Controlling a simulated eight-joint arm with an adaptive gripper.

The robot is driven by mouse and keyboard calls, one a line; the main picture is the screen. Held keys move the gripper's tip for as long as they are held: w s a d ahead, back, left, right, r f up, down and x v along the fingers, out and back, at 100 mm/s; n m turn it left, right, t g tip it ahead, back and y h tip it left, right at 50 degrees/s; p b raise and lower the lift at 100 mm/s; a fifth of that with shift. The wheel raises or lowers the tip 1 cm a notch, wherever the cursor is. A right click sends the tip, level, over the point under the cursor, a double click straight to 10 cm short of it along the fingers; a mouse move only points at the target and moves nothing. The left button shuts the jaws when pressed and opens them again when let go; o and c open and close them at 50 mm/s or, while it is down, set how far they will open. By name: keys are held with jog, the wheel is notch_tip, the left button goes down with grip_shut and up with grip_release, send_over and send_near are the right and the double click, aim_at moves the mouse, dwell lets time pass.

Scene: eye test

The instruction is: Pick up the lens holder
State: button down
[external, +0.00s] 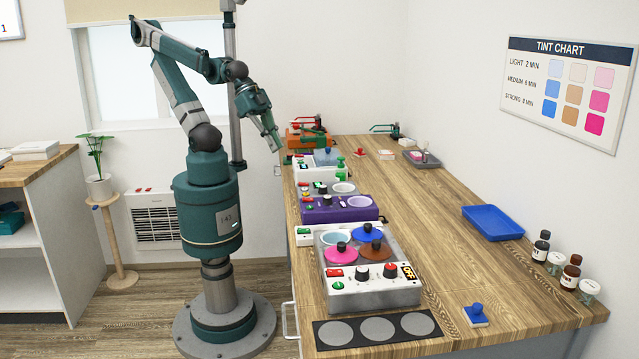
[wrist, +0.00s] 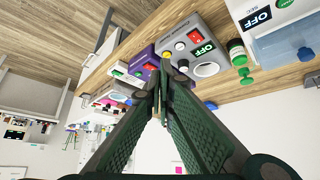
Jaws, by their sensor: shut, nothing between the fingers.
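No item is plainly marked as the lens holder. A small piece with a blue knob on a pale and blue base (external: 477,315) sits on the counter at the front right and may be it; I cannot tell for sure. A small red piece (external: 358,154) stands on the far part of the counter, too small to make out. My gripper (external: 276,146) is in the air at the counter's far left edge, well away from the blue-knobbed piece. In the wrist view its fingertips (wrist: 161,68) meet, with nothing between them.
A tint bath with pink, blue and brown lids (external: 372,248) stands at the front, with a dark mat (external: 322,345) before it. A purple device (external: 335,212) is behind it. A blue tray (external: 492,223) and dark bottles (external: 541,246) are at the right. The counter's middle (external: 420,200) is clear.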

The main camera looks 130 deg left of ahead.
jog(key=c, duration=2.2)
grip_release()
jog(key=shift+c, duration=0.2)
